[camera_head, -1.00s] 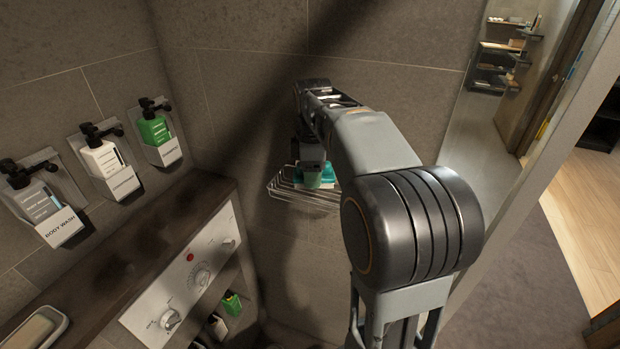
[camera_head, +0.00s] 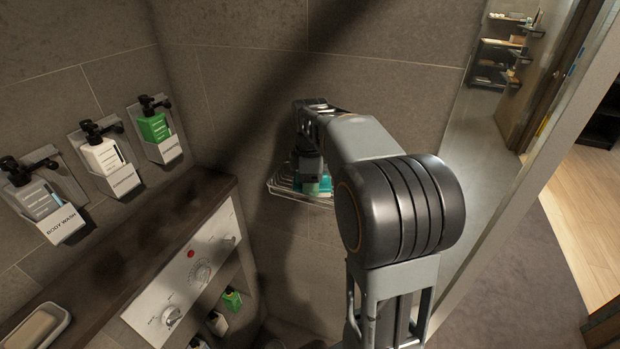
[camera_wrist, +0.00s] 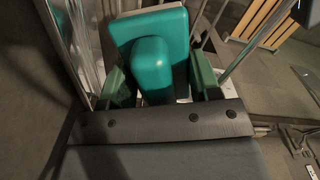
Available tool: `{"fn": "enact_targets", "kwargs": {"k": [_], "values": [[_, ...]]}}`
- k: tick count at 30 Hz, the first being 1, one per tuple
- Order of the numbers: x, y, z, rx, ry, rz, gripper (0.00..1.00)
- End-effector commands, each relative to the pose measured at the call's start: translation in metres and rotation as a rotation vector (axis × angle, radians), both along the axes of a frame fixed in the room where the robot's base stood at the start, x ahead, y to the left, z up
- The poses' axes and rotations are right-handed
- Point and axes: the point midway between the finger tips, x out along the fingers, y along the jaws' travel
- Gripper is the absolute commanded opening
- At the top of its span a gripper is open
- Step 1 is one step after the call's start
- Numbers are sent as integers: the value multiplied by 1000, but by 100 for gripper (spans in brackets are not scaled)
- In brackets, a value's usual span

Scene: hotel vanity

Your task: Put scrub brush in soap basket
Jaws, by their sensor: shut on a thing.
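The scrub brush is a teal block with a raised teal grip. In the wrist view the scrub brush (camera_wrist: 160,40) sits between the two green fingers of my gripper (camera_wrist: 160,85), which is shut on its grip. The soap basket (camera_head: 285,190) is a wire basket on the tiled wall, in the middle of the head view. The teal brush also shows there (camera_head: 325,184), at the basket, partly behind my gripper (camera_head: 310,182). Shiny basket wires show beside the brush in the wrist view. I cannot tell whether the brush touches the basket floor.
Several pump bottles in wall holders, among them a green one (camera_head: 154,128), hang on the left wall. Below them is a ledge with a soap dish (camera_head: 38,328) and a white control panel (camera_head: 185,275). A doorway opens at the right.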

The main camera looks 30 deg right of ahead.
Motion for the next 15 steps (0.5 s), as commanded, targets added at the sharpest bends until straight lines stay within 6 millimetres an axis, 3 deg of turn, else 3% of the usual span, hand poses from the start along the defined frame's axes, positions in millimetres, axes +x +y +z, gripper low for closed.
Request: {"fn": "enact_targets", "kwargs": {"k": [2,3,6,15], "values": [[0,0,-4,0,0,0,35],[0,0,-3,0,0,0,59],[0,0,-3,0,0,0,68],[0,0,3,0,0,0,68]]}}
